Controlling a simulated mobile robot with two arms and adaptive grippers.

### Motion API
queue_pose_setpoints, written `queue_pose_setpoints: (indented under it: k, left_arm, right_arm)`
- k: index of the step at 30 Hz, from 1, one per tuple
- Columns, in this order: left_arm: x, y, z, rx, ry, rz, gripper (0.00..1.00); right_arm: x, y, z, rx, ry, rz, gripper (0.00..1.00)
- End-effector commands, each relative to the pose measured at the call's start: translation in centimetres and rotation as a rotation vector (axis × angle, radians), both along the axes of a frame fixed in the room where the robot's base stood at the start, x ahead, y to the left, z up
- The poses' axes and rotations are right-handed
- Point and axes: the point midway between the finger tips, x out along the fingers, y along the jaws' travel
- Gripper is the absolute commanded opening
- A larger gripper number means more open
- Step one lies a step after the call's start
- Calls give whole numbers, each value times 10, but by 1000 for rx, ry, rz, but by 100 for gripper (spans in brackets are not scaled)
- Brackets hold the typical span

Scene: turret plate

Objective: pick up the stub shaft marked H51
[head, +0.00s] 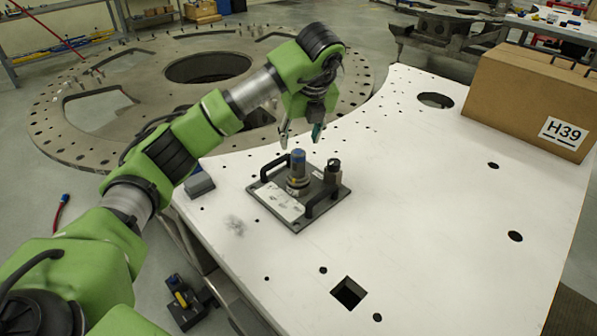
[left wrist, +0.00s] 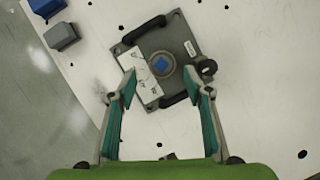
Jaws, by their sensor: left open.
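A stub shaft (head: 298,166) with a blue top stands upright on a dark square plate (head: 325,209) with two black handles. In the left wrist view the shaft (left wrist: 162,65) shows from above as a round collar with a blue square end. I cannot read an H51 mark on it. My left gripper (head: 301,138) is open and empty, just above the shaft. In the left wrist view its fingertips (left wrist: 168,90) are spread, with the shaft ahead of the gap between them. My right gripper is not in view.
A shorter dark fitting (head: 333,170) stands at the plate's corner, close to the shaft. A cardboard box marked H39 (head: 520,100) sits at the back right. The white table (head: 430,220) has several holes and much bare surface. A large drilled ring (head: 90,140) lies behind.

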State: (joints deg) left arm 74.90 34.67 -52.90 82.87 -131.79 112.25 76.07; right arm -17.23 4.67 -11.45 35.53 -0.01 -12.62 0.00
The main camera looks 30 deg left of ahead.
Motion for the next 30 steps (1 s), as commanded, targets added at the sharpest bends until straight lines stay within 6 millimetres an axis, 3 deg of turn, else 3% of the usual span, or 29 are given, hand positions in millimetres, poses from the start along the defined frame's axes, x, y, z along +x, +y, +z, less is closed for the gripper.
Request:
queue_pose_setpoints:
  k: [11,18,27,30]
  left_arm:
    - [8,8,-30,0,4,-2,46]
    - [17,14,-61,0,1,-2,46]
    - [19,16,-69,0,-1,-4,46]
    - [19,16,-69,0,-1,-4,23]
  right_arm:
    - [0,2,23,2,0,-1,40]
    - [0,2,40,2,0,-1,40]
    - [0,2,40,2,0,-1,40]
    - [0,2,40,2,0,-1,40]
